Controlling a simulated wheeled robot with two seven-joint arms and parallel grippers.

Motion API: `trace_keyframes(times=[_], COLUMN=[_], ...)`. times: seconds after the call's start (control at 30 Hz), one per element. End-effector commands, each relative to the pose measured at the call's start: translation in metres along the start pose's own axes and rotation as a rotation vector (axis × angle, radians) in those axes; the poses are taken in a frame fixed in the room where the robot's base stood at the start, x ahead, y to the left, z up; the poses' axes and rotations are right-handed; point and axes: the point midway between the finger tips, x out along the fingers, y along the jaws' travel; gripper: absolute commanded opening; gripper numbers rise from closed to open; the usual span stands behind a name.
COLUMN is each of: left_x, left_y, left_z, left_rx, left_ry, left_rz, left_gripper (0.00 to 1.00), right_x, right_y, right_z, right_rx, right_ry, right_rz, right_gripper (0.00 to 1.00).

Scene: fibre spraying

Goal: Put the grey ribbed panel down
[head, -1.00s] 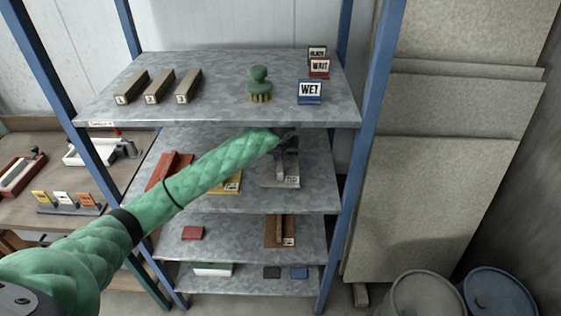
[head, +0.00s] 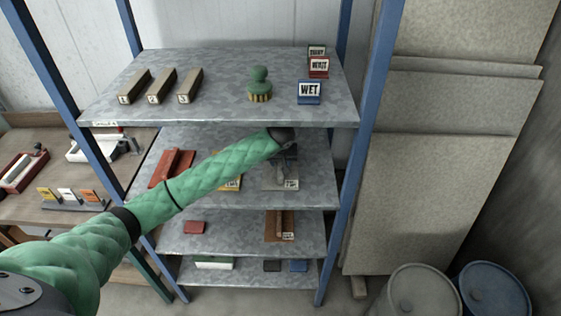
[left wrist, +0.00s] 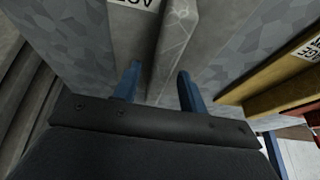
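The grey ribbed panel (head: 272,181) lies on the second shelf from the top, partly hidden behind my left forearm and hand, with a small white label at its front. In the left wrist view a raised grey rib (left wrist: 170,50) runs away between my fingers, with a white label near the top edge. My left gripper (left wrist: 160,78) has two blue fingers set apart on either side of the rib, with a gap visible at the left finger. In the head view the gripper (head: 287,152) is dark and hard to make out. My right gripper is out of view.
The steel shelf above (head: 220,100) holds several numbered bars, a green brush (head: 259,85) and sign blocks. A blue upright (head: 350,170) stands to the right.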

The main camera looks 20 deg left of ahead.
Motion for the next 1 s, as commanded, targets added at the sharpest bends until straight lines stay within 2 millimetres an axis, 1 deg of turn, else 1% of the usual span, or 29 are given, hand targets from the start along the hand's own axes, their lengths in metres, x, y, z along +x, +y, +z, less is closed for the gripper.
trace_keyframes(times=[0.3, 0.47, 0.67, 0.7, 0.77, 0.83, 0.9, 1.0], left_x=[-0.002, -0.007, -0.028, -0.031, -0.036, -0.042, -0.047, -0.054], left_y=[0.0, 0.0, 0.001, 0.001, 0.001, 0.0, 0.0, 0.0], left_z=[-0.001, 0.001, 0.002, 0.012, 0.023, 0.036, 0.047, 0.065], left_rx=[0.0, 0.0, 0.001, 0.003, 0.003, 0.003, 0.002, 0.003], left_ry=[0.001, 0.001, 0.002, -0.001, 0.0, 0.0, 0.0, 0.0], left_rz=[0.0, 0.001, 0.003, 0.002, 0.003, 0.002, 0.002, 0.001], left_gripper=[0.41, 0.41, 0.41, 0.41, 0.41, 0.41, 0.41, 0.41], right_x=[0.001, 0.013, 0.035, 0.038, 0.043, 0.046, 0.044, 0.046], right_y=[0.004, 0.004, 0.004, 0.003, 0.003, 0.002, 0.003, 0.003], right_z=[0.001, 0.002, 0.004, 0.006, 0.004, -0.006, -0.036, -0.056], right_rx=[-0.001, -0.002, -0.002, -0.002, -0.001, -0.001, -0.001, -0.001], right_ry=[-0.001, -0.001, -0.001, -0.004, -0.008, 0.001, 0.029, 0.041], right_rz=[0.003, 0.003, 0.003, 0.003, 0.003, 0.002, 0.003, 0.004], right_gripper=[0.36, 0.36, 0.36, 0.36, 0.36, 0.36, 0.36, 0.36])
